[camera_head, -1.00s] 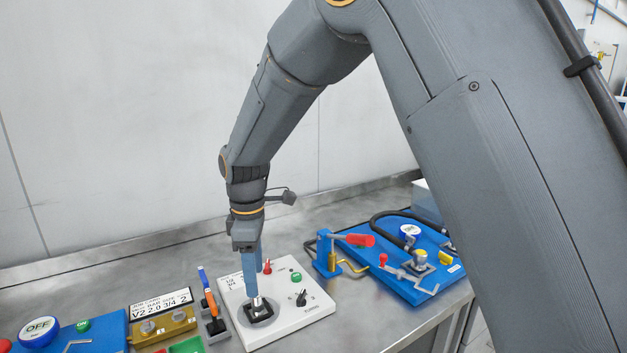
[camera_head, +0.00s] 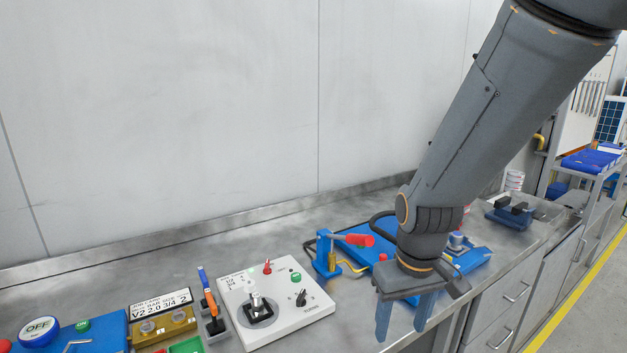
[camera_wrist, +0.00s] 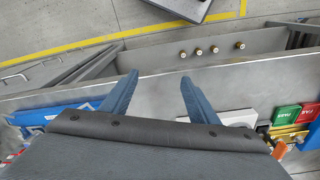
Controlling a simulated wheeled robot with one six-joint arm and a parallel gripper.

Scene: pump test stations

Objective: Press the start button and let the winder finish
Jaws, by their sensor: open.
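The white winder panel (camera_head: 287,325) lies on the steel bench, left of my gripper in the head view. On it are a green button (camera_head: 296,277), a black rotary knob (camera_head: 301,298), a small red-capped part (camera_head: 267,267) and a black fixture (camera_head: 259,314) with an upright metal piece in it. My gripper (camera_head: 404,315) is open and empty, pointing down near the bench's front edge, apart from the panel. Its spread fingers also show in the wrist view (camera_wrist: 159,77), with the edge of a white plate partly hidden behind the right finger.
A blue station (camera_head: 470,262) stands partly hidden behind my gripper. A red-handled blue clamp (camera_head: 328,256) stands just right of the panel. Left of the panel are a screwdriver-like tool (camera_head: 208,296), a gold block (camera_head: 165,331) and a blue OFF-button station (camera_head: 95,330).

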